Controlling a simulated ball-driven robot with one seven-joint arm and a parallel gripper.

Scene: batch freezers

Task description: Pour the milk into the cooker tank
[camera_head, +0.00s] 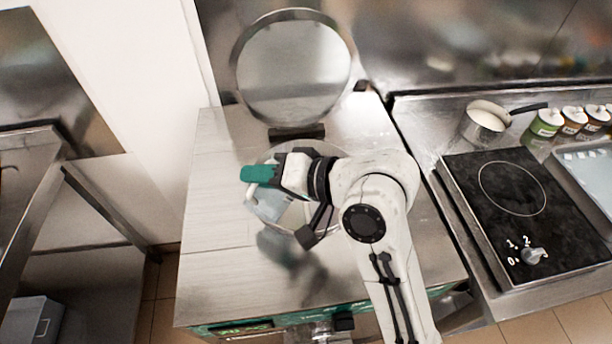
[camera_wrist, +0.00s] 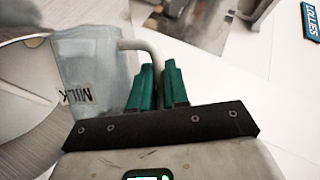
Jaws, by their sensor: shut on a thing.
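The milk jug (camera_head: 270,206) is a pale bluish, see-through jug. In the wrist view it (camera_wrist: 92,70) carries a MILK label and has a pale curved handle. My gripper (camera_wrist: 158,88) has teal fingers shut on this handle. In the head view my gripper (camera_head: 259,175) holds the jug over the round opening of the cooker tank (camera_head: 262,157) in the steel machine top. The tank's round lid (camera_head: 292,68) stands raised behind it. My arm and gripper hide much of the opening. I cannot tell how much milk is in the jug or see any stream.
To the right, a black cooktop (camera_head: 515,210) is set in a steel counter. A saucepan with pale contents (camera_head: 485,121) and several jars (camera_head: 545,124) stand behind it. The machine top (camera_head: 220,220) is clear at left and front. A steel table (camera_head: 30,180) stands far left.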

